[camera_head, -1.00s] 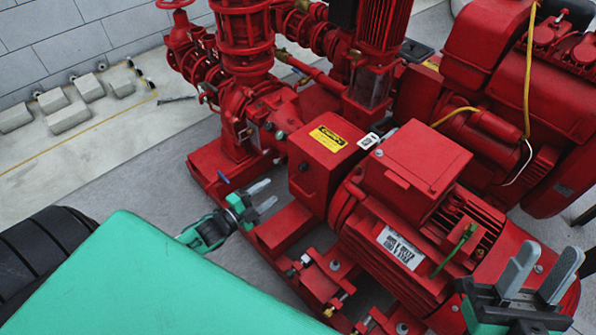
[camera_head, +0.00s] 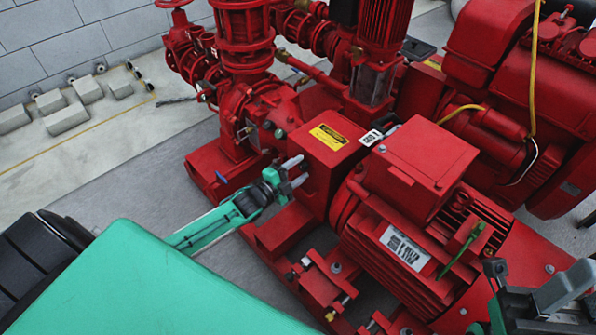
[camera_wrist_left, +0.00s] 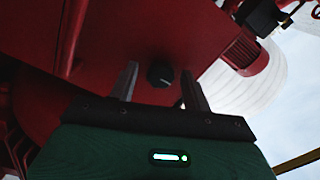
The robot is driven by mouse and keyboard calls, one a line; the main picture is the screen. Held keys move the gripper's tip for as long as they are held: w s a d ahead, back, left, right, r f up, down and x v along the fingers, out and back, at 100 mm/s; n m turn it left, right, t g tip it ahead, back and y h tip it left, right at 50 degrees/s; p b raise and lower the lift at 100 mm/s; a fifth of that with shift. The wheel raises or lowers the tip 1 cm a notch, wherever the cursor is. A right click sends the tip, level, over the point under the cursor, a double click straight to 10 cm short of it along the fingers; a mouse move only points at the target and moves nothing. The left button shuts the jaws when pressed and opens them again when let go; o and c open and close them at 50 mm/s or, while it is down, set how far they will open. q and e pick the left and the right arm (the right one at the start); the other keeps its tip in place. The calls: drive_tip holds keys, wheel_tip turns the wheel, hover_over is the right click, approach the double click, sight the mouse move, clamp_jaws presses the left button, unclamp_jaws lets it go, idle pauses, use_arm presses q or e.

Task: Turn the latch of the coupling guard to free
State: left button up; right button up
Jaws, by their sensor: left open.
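The coupling guard (camera_head: 328,150) is a red box with a yellow label on top, between the pump and the motor in the head view. My left gripper (camera_head: 298,172) is open at its left side face, fingers pointing at it. In the left wrist view, the latch shows as a round black knob (camera_wrist_left: 160,74) on a red face. It lies between and beyond the two open fingers (camera_wrist_left: 158,88), with visible gaps on both sides. The head view does not show the latch. My right gripper (camera_head: 535,278) is at the lower right, fingers apart and empty.
The red motor (camera_head: 405,230) stands right of the guard, with a green cable on its side. The pump (camera_head: 250,110) and its pipes stand behind left. The red base frame (camera_head: 275,232) runs below my left gripper. Grey floor (camera_head: 130,185) is open to the left.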

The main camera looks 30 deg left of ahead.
use_arm(q)
drive_tip(key=shift+c, duration=0.4)
drive_tip(key=c, duration=0.9)
